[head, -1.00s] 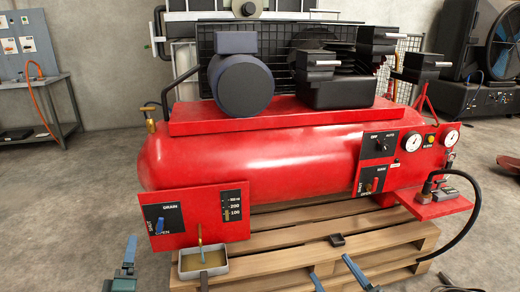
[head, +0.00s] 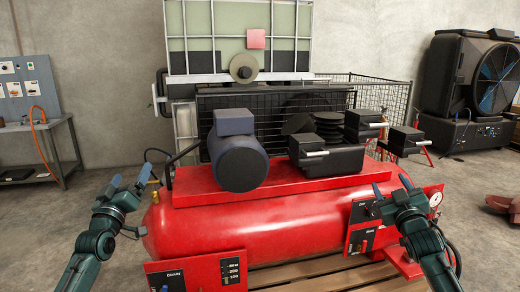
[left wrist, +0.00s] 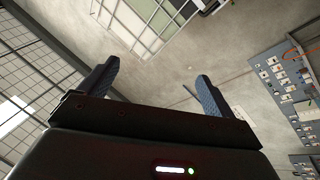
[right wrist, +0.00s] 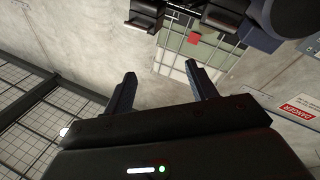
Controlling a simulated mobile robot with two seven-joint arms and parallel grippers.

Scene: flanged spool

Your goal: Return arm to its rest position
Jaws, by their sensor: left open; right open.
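My left gripper (head: 129,182) is raised in front of the left end of the red compressor tank (head: 260,228). Its two blue-grey fingers are apart and empty, as the left wrist view (left wrist: 155,92) also shows. My right gripper (head: 391,190) is raised in front of the tank's right end and covers part of the control panel there. Its fingers are apart with nothing between them, which the right wrist view (right wrist: 162,90) also shows. Both forearms come up from the bottom of the head view.
A blue-grey motor (head: 238,155) and black pump parts (head: 325,152) sit on the tank. The compressor rests on a wooden pallet (head: 325,273). A workbench (head: 42,150) stands at left and a large fan (head: 470,80) at right. Open floor lies left of the tank.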

